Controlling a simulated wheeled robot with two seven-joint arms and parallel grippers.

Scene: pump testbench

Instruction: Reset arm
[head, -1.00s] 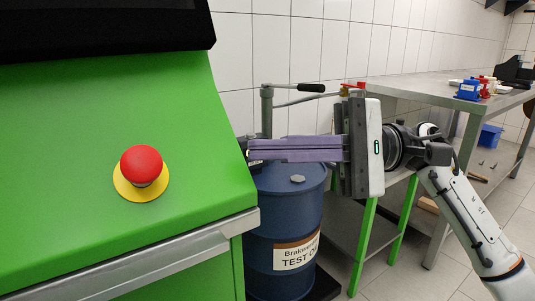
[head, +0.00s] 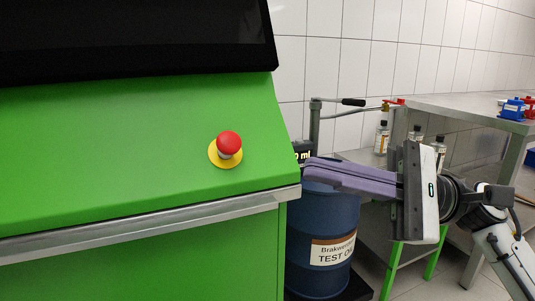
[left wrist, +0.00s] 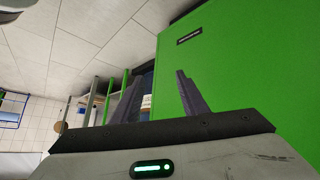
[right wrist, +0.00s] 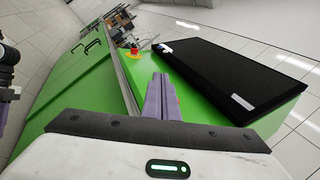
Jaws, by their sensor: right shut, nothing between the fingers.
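My right gripper (head: 306,172) is shut and empty. In the head view its purple fingers point left, beside the right edge of the green console (head: 120,150) and in front of the blue oil drum (head: 325,215). A red button (head: 229,144) on a yellow ring sits on the console, left of the fingertips and apart from them. In the right wrist view the closed fingers (right wrist: 161,80) point along the console, with the red button (right wrist: 134,51) beyond them. My left gripper (left wrist: 158,80) shows only in the left wrist view, its fingers apart and empty near a green panel (left wrist: 240,70).
A black screen (head: 130,40) stands at the console's back. A pump handle (head: 352,102) rises above the drum, behind my right gripper.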

